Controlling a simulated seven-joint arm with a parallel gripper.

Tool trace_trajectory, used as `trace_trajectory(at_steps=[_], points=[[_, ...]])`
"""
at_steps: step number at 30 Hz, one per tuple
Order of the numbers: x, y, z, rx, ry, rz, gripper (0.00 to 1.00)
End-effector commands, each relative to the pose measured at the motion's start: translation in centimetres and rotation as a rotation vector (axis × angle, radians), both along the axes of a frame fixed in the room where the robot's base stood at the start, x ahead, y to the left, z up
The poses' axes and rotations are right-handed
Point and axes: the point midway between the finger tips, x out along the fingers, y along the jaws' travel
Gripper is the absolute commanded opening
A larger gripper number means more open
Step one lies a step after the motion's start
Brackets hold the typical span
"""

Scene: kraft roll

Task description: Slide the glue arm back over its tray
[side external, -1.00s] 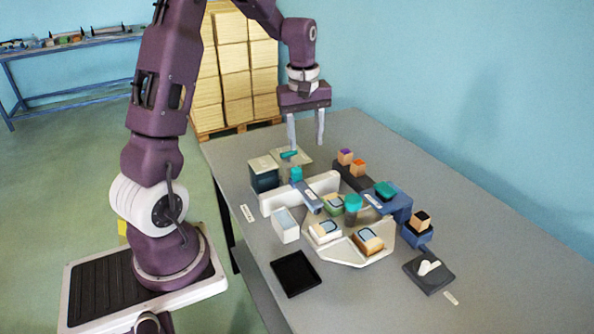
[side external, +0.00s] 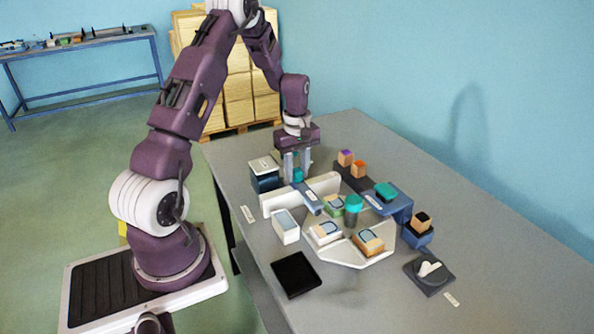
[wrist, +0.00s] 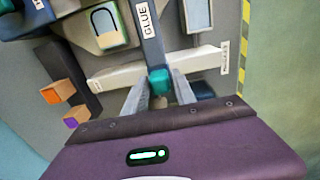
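The glue arm is a slim blue-grey bar (wrist: 148,32) marked GLUE in the wrist view, with a teal knob (wrist: 160,79) at its near end. In the side view the bar (side external: 311,201) crosses a gap in a low white wall (side external: 279,202), its teal knob (side external: 298,174) on the far side. My gripper (wrist: 160,84) is low over the knob, one finger on each side. The fingers look open around it, with little room. It also shows in the side view (side external: 297,178). I cannot tell which thing is the glue tray.
A dark box with a pale lid (side external: 264,172) stands close left of my gripper. A teal-topped post (side external: 352,203), wooden blocks (side external: 359,168) and a blue unit (side external: 396,203) stand to the right. A black square pad (side external: 296,273) lies in front.

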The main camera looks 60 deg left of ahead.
Motion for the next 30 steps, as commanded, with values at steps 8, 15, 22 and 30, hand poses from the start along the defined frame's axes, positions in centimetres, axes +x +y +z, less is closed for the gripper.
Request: trace_trajectory(at_steps=[8, 15, 22, 30], points=[[0.01, -0.01, 0.04, 0.0, 0.0, -0.001, 0.0], [0.02, -0.02, 0.06, 0.0, 0.0, -0.001, 0.0], [0.03, -0.02, 0.08, 0.0, -0.001, -0.001, 0.0], [0.05, -0.02, 0.1, 0.0, -0.001, -0.001, 0.0]])
